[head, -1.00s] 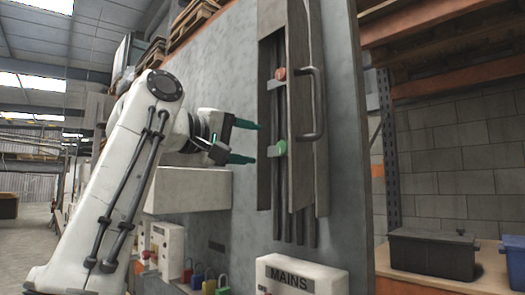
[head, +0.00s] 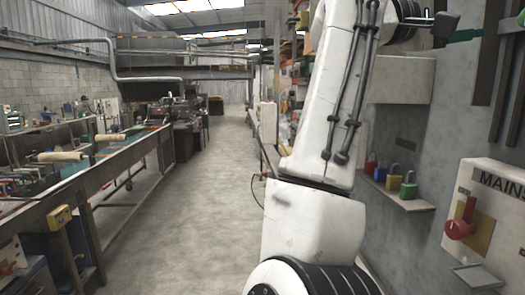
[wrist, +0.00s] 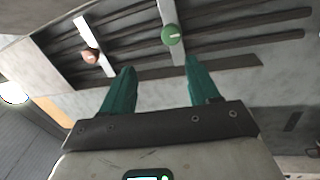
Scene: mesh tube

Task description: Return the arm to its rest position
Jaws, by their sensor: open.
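My gripper (wrist: 157,88) shows in the wrist view with its two green fingers spread apart and nothing between them. The fingers appear apart from both knobs.
A MAINS box (head: 487,215) with a red rotary switch (head: 461,228) is at the right. Padlocks (head: 393,178) stand on a small shelf (head: 412,203) beside my arm. A long workbench (head: 105,180) runs along the left. The concrete aisle (head: 205,180) between is clear.

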